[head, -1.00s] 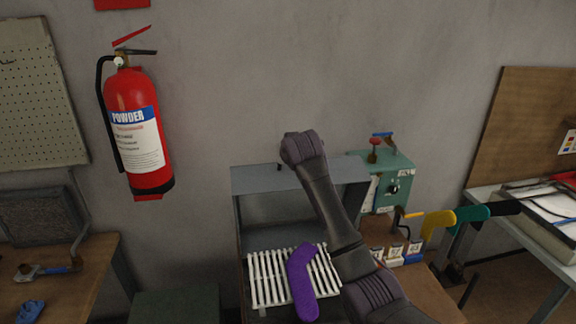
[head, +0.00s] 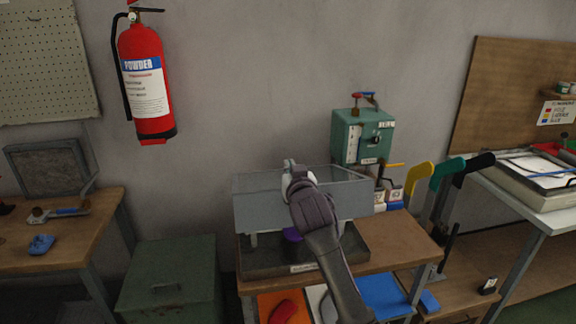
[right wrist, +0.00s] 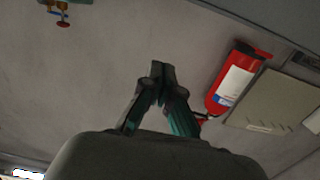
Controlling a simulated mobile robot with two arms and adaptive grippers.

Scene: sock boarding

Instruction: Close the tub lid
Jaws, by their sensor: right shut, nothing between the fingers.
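The grey lid (head: 253,207) of the tub is a flat panel in the middle of the head view, tilted above the dark tub (head: 262,268), with a gap between its front edge and the rim. A purple sock form (head: 292,234) shows in part in that gap; the lid and my arm hide the rest of the inside. My right gripper (head: 289,164) is shut and empty at the lid's back part; I cannot tell whether it touches the lid. The right wrist view shows its fingertips (right wrist: 161,70) together, against the wall. My left gripper is not in view.
A teal box (head: 362,138) with a red-knobbed top stands behind the tub to the right. Yellow, green and black boards (head: 447,173) stand right of the bench (head: 405,245). A green chest (head: 172,280) is at left. A fire extinguisher (head: 145,85) hangs on the wall.

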